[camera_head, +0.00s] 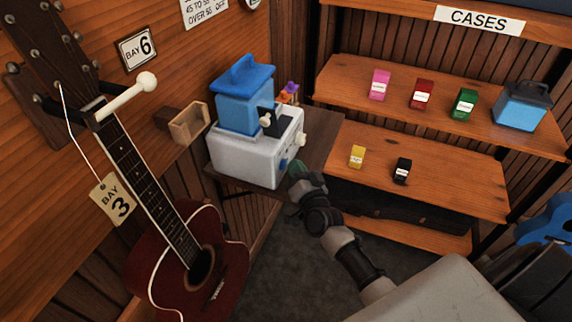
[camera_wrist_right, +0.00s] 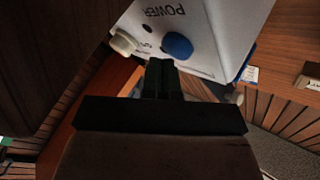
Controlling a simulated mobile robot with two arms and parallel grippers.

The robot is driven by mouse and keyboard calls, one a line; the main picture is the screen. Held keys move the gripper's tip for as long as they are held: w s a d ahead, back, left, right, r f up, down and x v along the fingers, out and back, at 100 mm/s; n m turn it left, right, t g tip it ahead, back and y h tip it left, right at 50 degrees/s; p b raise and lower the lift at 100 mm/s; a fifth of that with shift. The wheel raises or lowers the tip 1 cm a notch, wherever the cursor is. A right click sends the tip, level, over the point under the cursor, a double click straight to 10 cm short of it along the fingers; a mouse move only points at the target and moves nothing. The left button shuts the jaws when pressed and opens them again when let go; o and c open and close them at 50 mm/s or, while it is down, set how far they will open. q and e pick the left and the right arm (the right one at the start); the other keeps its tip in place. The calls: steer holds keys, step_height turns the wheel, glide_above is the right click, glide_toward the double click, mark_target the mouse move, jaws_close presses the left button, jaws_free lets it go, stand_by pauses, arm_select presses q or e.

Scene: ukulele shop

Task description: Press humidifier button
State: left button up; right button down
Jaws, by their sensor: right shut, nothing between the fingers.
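The humidifier (camera_head: 232,157) has a white base and a blue tank (camera_head: 246,99) with a handle on top. It stands on a small wooden shelf. In the right wrist view its white face (camera_wrist_right: 222,22) shows upside down, with the word POWER, a round blue button (camera_wrist_right: 178,46) and a cream knob (camera_wrist_right: 122,43). My right gripper (camera_head: 297,168) is shut and empty beside the lower right of the base. Its fingertips (camera_wrist_right: 161,66) show just beside the blue button; I cannot tell whether they touch it. My left gripper is not in view.
A red guitar (camera_head: 185,250) hangs at the left under a white-tipped peg. A wooden box (camera_head: 189,123) is on the wall. Shelves at the right hold small coloured boxes (camera_head: 421,95) and a blue case (camera_head: 522,107). Bare floor lies below the humidifier shelf.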

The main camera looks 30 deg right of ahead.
steer(key=shift+s+d, duration=0.45)
steer(key=shift+s, duration=0.1)
steer(key=shift+d, duration=0.1)
steer(key=s+d, duration=0.3)
steer(key=s, duration=0.1)
steer(key=shift+s+d, duration=0.25)
steer(key=shift+d, duration=0.1)
steer(key=shift+a, duration=0.1)
